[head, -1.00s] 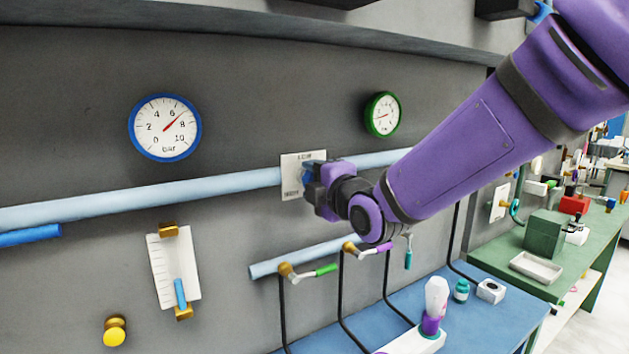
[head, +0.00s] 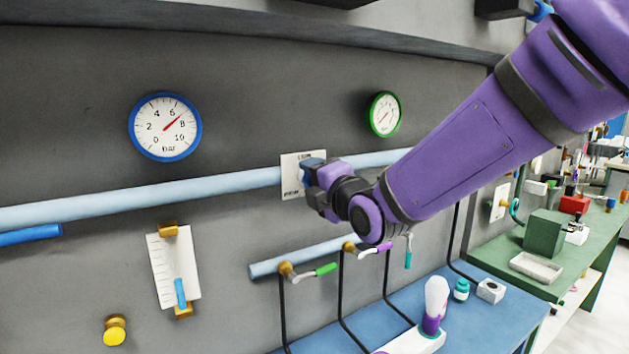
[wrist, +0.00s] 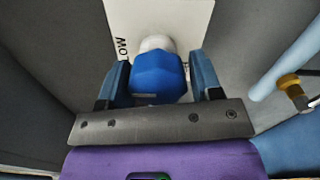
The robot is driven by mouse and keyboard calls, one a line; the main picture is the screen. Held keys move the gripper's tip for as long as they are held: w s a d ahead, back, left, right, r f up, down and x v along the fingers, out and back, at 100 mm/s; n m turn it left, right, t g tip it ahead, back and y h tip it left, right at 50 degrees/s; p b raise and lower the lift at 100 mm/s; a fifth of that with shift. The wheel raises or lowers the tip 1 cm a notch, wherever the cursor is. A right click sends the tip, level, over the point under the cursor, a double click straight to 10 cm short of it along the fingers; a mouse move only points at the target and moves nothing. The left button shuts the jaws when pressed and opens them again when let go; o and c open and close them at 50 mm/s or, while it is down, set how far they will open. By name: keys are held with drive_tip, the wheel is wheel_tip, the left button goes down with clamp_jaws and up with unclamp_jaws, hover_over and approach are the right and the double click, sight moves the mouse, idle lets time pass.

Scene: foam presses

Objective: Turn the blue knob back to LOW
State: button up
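The blue knob (wrist: 158,78) sits between my gripper's two fingers (wrist: 160,82) in the wrist view, with a pale round base (wrist: 157,43) beyond it. The fingers lie close along both its sides and look shut on it. In the head view my gripper (head: 313,186) is at the plate (head: 291,163) on the wall pipe, and little of the knob shows. The knob's exact pointing is hidden.
A blue-rimmed gauge (head: 165,127) reads about 7 bar; a green-rimmed gauge (head: 384,114) hangs above right of the plate. Below are a lower pipe (head: 268,268), a green-handled valve (head: 325,269), a yellow knob (head: 115,330) and a blue bench (head: 465,319).

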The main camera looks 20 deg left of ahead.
drive_tip(key=shift+o, duration=1.1)
drive_tip(key=v, duration=1)
drive_tip(key=shift+s+d, duration=0.25)
drive_tip(key=shift+s, duration=0.05)
drive_tip(key=d+r+m+h, duration=0.1)
drive_tip(key=d+m+h, duration=1.05)
drive_tip(key=d, duration=1.15)
drive_tip(key=s+d+f+m+g+h, duration=0.2)
drive_tip(key=s+d+m+g, duration=0.4)
drive_tip(key=s+d+m, duration=1.1)
drive_tip(key=shift+s+d+f+m, duration=0.35)
drive_tip(key=shift+s+f+m, duration=0.3)
drive_tip(key=shift+m, duration=0.3)
